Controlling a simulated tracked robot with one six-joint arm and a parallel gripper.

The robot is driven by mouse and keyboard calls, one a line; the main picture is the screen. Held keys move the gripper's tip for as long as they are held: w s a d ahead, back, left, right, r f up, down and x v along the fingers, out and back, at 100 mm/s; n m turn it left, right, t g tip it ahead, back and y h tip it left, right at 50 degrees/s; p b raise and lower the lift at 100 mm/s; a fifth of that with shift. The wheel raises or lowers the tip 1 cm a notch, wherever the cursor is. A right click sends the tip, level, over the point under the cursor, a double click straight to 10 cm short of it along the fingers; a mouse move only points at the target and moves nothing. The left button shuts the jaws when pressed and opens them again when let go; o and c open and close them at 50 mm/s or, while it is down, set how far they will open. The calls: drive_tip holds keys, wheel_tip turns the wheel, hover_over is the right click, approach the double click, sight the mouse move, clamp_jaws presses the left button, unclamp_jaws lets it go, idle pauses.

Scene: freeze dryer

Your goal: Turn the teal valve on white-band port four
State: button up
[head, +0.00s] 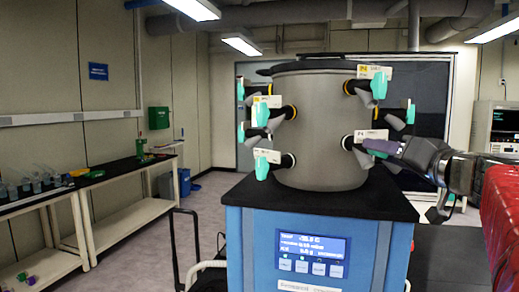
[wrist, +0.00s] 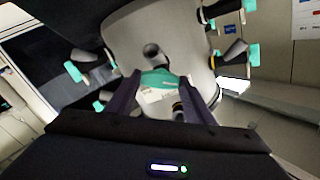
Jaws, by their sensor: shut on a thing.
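My gripper (head: 383,146) reaches in from the right to the lower right port of the grey drum, which has a white band (head: 348,142). In the wrist view my gripper (wrist: 160,86) has its two dark fingers on either side of a teal valve (wrist: 158,77), shut on it. This valve is mostly hidden behind the fingers in the head view. A white tag (head: 371,135) sits just above the fingers; its number is too small to read. Another white-band port (head: 289,160) at lower left has a teal valve (head: 262,168).
The grey drum (head: 319,130) stands on a blue freeze dryer base (head: 250,245) with a lit display. Yellow-band ports with teal valves (head: 379,85) sit higher on the drum, close above my gripper.

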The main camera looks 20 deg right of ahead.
drive_tip(key=shift+d, duration=0.15)
drive_tip(key=shift+m, duration=0.3)
drive_tip(key=m, duration=1.1)
drive_tip(key=shift+f, duration=0.25)
drive_tip(key=shift+m, duration=0.3)
drive_tip(key=o, duration=1)
drive_tip(key=shift+a+r, duration=0.1)
drive_tip(key=shift+a, duration=0.1)
drive_tip(key=shift+s, duration=0.2)
